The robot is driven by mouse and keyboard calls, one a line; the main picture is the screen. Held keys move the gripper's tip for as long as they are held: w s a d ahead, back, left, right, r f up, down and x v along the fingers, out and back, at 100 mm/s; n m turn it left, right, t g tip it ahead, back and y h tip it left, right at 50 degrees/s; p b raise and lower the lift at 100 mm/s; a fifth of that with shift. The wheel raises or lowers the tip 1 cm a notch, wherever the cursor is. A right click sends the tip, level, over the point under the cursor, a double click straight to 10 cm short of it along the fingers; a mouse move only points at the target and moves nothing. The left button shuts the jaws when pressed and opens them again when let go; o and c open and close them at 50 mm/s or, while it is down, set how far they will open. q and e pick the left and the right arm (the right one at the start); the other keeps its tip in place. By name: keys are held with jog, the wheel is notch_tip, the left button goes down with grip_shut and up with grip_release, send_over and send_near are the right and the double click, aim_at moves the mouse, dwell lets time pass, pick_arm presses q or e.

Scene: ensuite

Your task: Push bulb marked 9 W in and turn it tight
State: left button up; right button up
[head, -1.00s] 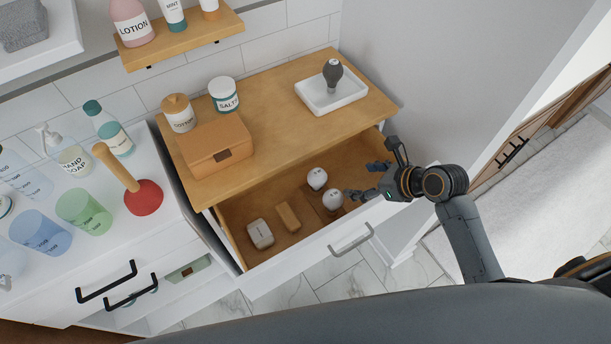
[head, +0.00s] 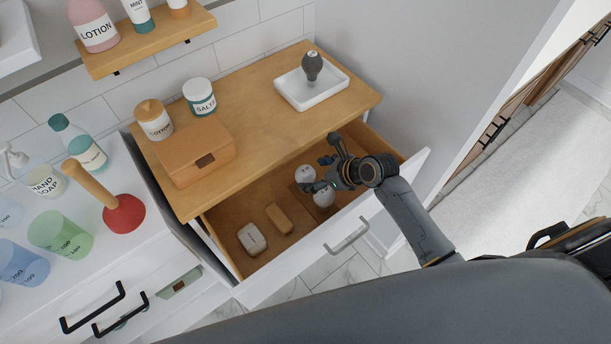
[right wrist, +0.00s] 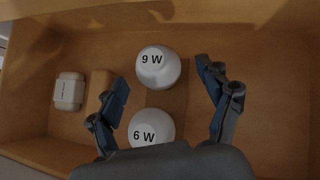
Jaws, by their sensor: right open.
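The white bulb marked 9 W (right wrist: 158,66) sits in the open drawer, its round top facing up. In the head view it is the rear bulb (head: 305,173). The white bulb marked 6 W (right wrist: 152,127) is just in front of it; in the head view it (head: 323,195) is partly hidden by my gripper. My right gripper (head: 317,174) is open above the bulbs. In the right wrist view its fingers (right wrist: 164,85) spread to either side of the bulbs, with nothing held. The bases of both bulbs are hidden. My left gripper is not in view.
The drawer (head: 345,229) also holds a wooden block (head: 279,218) and a pale box (head: 252,239) at left. On the cabinet top stand a wooden box (head: 193,153), jars, and a white tray (head: 330,92) with a dark grey bulb-shaped object (head: 312,66). A wall stands right.

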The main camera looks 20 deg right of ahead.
jog(key=x, duration=0.3)
jog(key=shift+w+a+f, duration=0.2)
jog(key=shift+a, duration=0.05)
jog(key=shift+s, duration=0.1)
jog(key=c, duration=1.2)
